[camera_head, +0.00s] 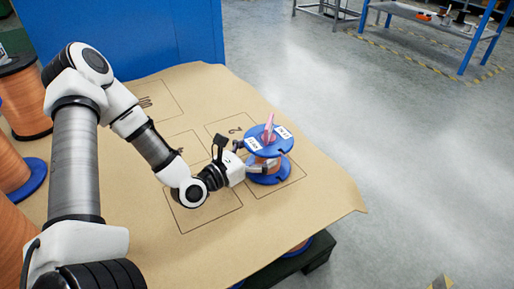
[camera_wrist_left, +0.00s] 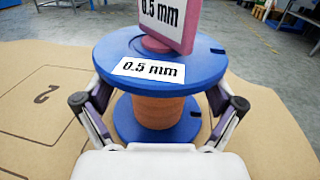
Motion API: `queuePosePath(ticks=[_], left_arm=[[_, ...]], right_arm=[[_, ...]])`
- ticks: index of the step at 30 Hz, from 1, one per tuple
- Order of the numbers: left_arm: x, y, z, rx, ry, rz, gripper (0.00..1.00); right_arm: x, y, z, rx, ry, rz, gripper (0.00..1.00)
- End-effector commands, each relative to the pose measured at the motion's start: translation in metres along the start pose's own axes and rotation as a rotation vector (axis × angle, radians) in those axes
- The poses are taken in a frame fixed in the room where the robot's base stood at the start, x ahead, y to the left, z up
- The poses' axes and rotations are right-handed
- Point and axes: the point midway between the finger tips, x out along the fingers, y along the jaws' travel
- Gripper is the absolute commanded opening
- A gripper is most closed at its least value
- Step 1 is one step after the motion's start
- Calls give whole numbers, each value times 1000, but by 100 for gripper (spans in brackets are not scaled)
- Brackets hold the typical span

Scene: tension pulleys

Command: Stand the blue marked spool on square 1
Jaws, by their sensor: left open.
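My left gripper (camera_head: 258,158) is open. Its fingers reach between the flanges on both sides of the core, as the left wrist view (camera_wrist_left: 157,110) shows; contact cannot be told. Another outlined square (camera_head: 187,218) lies under my left arm, its number hidden. My right gripper is out of view.
A third marked square (camera_head: 165,92) lies farther back on the sheet. Large orange spools (camera_head: 25,105) crowd the left side. A blue panel (camera_head: 130,35) stands behind. The sheet's front part is clear; a workbench (camera_head: 420,15) is far off.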

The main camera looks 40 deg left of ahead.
Motion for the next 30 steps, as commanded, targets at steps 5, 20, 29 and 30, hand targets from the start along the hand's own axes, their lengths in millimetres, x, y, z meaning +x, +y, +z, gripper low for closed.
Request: queuePosePath(ticks=[5, 20, 29, 30], left_arm=[[-10, 1, 6, -6, 2, 4, 94], [-109, 1, 9, -2, 3, 5, 94], [-120, 0, 2, 1, 0, 0, 94], [-120, 0, 2, 1, 0, 0, 94]], right_arm=[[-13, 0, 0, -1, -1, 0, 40], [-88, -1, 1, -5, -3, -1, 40], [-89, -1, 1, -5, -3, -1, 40], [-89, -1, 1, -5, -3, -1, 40]])
